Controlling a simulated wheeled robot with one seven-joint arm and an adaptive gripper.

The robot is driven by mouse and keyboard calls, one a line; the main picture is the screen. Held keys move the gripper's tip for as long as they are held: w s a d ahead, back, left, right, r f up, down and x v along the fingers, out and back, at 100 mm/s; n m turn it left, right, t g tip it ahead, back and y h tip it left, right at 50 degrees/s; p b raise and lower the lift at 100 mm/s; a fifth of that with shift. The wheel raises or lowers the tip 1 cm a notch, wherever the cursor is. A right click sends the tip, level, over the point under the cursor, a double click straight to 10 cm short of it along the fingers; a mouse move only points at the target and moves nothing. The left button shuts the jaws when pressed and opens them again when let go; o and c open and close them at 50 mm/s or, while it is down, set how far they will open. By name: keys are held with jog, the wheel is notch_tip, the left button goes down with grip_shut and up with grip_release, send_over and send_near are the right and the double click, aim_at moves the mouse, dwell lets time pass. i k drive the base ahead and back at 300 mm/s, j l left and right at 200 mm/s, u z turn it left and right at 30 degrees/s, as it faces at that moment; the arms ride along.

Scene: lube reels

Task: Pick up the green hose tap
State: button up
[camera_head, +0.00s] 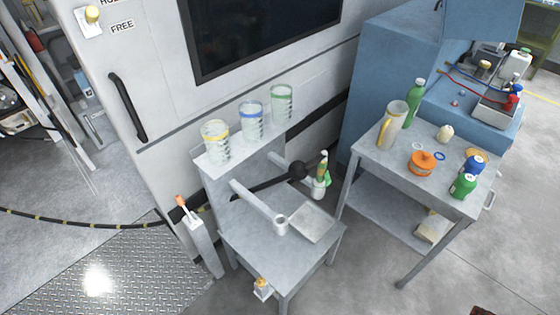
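A small green tap-like fitting (325,178) shows near the middle of the head view. It is upright, with a green and yellowish top above a pale grey body. It is beside the back right of the low grey stand, close to a black ball-ended lever. Its lower part and exact support are too small to make out. My gripper is not in view.
The grey stand (245,240) carries several measuring jugs on its upper shelf. A grey table (400,172) to the right holds bottles, a jug and an orange container. A white cabinet (165,60) stands behind. Open floor (365,285) lies in front.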

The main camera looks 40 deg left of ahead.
aim_at(320, 181)
jog(key=i+l+u, duration=0.15)
jog(key=u, duration=0.3)
jog(key=i+l+u, duration=0.25)
jog(key=u, duration=0.2)
jog(key=i+l+u, duration=0.15)
jog(key=l+u, duration=0.15)
jog(key=u, duration=0.15)
jog(key=i+l+u, duration=0.1)
jog(key=l+u, duration=0.55)
jog(key=u, duration=0.2)
